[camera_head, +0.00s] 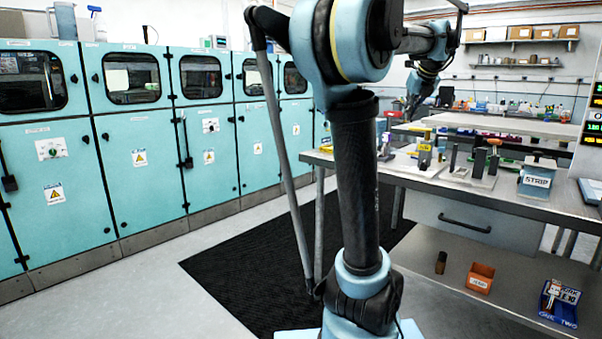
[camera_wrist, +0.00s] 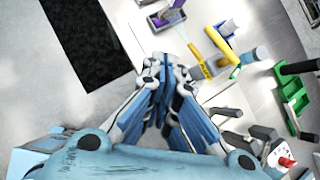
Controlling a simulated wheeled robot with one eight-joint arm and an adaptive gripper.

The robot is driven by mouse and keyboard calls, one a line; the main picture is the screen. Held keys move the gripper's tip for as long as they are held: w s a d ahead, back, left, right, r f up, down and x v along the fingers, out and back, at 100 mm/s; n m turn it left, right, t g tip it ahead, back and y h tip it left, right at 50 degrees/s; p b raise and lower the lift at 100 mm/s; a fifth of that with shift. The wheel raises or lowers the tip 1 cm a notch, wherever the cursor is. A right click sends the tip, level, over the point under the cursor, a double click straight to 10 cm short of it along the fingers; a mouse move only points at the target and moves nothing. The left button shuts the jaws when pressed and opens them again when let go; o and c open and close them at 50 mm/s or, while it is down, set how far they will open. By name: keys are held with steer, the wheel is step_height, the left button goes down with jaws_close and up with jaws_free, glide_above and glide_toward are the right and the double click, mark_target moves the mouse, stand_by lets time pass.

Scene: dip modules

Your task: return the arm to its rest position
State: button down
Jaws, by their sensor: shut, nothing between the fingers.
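My arm rises through the middle of the head view and reaches back to the right over the steel workbench (camera_head: 490,200). My gripper (camera_wrist: 166,72) is shut and empty in the wrist view, its blue-and-black fingers drawn together. It hangs above the bench side, apart from the items below. In the head view its far end (camera_head: 411,104) is small and partly blocked by my arm.
Teal cabinets (camera_head: 143,185) line the left wall. A black mat (camera_head: 250,265) lies on open floor before them. A STRIP box (camera_head: 537,181) stands at the bench's right.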

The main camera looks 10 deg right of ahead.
steer(key=s+a+f+n+g, duration=0.1)
steer(key=s+a+f+n, duration=0.2)
steer(key=a+f+n, duration=0.35)
steer(key=s+a+f+n+g+y, duration=0.1)
steer(key=s+a+f+n, duration=0.35)
steer(key=a, duration=0.25)
steer(key=s+a+f+n+g, duration=0.1)
steer(key=s+a+f+n, duration=0.2)
steer(key=a+f+n, duration=0.35)
steer(key=s+a+f+n+g, duration=0.1)
steer(key=s+a+f+n, duration=0.3)
steer(key=s+f+n, duration=0.4)
steer(key=s+a+f+n+g, duration=0.1)
steer(key=s+a+f+n, duration=0.3)
steer(key=s+f+n, duration=0.5)
step_height(320, 180, down, 5)
steer(key=shift+s+a+n+h, duration=0.2)
steer(key=shift+n+h, duration=0.2)
steer(key=shift+n, duration=0.15)
steer(key=shift+w+f, duration=0.2)
steer(key=shift+w, duration=0.25)
